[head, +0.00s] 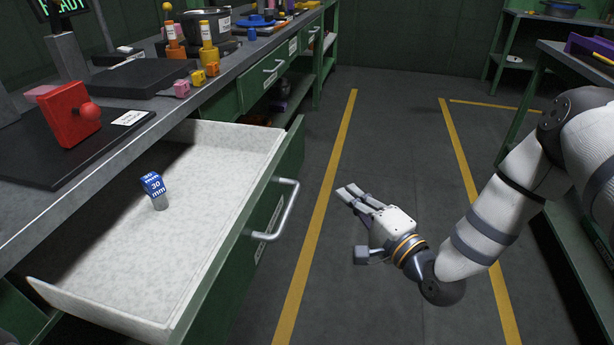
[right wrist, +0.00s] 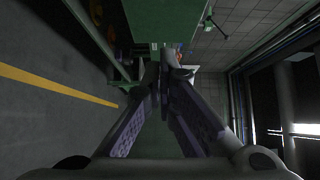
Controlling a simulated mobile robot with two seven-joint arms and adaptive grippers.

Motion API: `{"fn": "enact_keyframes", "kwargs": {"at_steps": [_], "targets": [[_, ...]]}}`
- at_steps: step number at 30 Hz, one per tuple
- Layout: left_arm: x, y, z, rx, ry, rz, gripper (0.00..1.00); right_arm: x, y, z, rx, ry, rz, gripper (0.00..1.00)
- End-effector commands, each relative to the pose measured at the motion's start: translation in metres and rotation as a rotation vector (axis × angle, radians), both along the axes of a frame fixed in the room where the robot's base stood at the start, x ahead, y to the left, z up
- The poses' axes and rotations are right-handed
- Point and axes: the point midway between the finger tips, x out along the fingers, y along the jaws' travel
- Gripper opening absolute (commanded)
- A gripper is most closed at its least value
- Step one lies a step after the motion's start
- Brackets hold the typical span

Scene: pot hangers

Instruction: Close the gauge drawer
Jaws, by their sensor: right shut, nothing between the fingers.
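The gauge drawer (head: 215,190) is pulled out from the green workbench at the left of the head view. Its inside is pale and its front is green, with a silver bar handle (head: 288,210) on the outside. A blue-topped gauge marked 30 mm (head: 154,188) stands inside it. My right gripper (head: 347,192) is in front of the drawer, to the right of the handle and apart from it. It is shut and empty; its fingers (right wrist: 165,85) meet in the right wrist view. My left gripper is not in view.
The workbench top holds a red block with a knob (head: 72,115), a dark flat plate (head: 140,78) and several small coloured parts. Another closed drawer (head: 262,80) is farther back. Yellow lines (head: 318,215) mark the open floor. Another bench (head: 580,60) stands at the right.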

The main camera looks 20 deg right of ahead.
Motion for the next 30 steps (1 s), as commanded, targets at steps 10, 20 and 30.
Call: {"fn": "enact_keyframes", "kwargs": {"at_steps": [10,20,30], "targets": [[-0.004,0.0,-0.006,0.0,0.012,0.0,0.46,0.073,0.016,-0.002,-0.005,0.003,0.003,0.0],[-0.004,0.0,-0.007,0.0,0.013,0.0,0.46,0.104,0.048,-0.001,-0.002,0.007,0.002,0.0],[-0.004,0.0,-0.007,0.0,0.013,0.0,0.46,0.106,0.051,-0.001,-0.003,0.006,0.0,0.0]]}}
